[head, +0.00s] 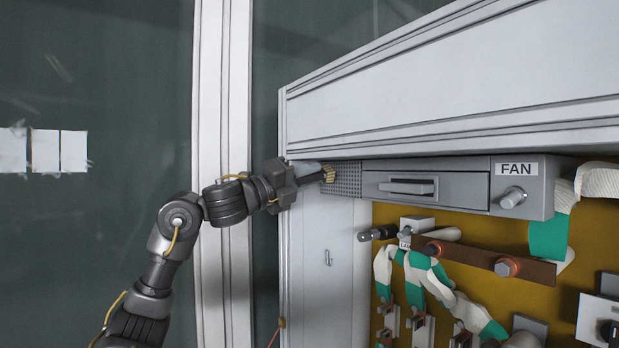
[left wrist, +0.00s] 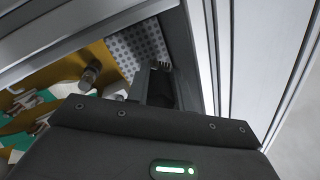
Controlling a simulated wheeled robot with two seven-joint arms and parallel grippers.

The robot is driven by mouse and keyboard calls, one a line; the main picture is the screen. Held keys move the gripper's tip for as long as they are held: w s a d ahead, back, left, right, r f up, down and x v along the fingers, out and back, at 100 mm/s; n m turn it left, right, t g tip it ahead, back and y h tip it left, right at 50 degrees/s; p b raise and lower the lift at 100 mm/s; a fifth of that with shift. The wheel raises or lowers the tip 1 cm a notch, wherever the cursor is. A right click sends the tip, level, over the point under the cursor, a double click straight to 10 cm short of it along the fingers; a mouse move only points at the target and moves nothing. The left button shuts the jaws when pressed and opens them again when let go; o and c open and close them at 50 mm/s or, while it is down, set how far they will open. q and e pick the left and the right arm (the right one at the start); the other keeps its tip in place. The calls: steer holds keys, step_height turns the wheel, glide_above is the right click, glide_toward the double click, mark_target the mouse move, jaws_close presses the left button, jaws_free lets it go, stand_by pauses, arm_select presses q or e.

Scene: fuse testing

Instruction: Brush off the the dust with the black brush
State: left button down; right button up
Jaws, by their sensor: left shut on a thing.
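My left gripper (head: 308,174) is shut on the black brush, at the upper left corner of the open cabinet. The brush's tan bristles (head: 329,174) point right, in front of the perforated grille (head: 346,184) at the left end of the fan unit (head: 440,190). I cannot tell whether the bristles touch the grille. Most of the brush handle is hidden by the gripper. In the left wrist view the grille (left wrist: 135,42) lies beyond the gripper's fingers. No dust can be made out. My right gripper is in neither view.
The white cabinet frame (head: 450,80) overhangs the fan unit, and its left side panel (head: 315,260) runs down below my gripper. The fan unit has a protruding handle (head: 408,187) and a knob (head: 512,197). Below are a copper busbar (head: 480,257) and green-white cables (head: 425,275).

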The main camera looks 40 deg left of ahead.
mark_target(321, 176)
arm_select(q)
steer(key=shift+w+d, duration=0.15)
steer(key=shift+d, duration=0.15)
stand_by(0.9)
steer(key=shift+d, duration=0.15)
steer(key=shift+s+d+p, duration=0.15)
steer(key=shift+d+p, duration=0.1)
steer(key=shift+d, duration=0.45)
steer(key=shift+s+d+p, duration=0.1)
steer(key=shift+d+p, duration=0.1)
steer(key=shift+d, duration=0.45)
steer(key=shift+s+d+p, duration=0.15)
steer(key=shift+d+p, duration=0.05)
steer(key=shift+d, duration=0.5)
steer(key=shift+s+d+p, duration=0.15)
steer(key=shift+d+p, duration=0.05)
steer(key=shift+d, duration=0.5)
steer(key=shift+a, duration=0.15)
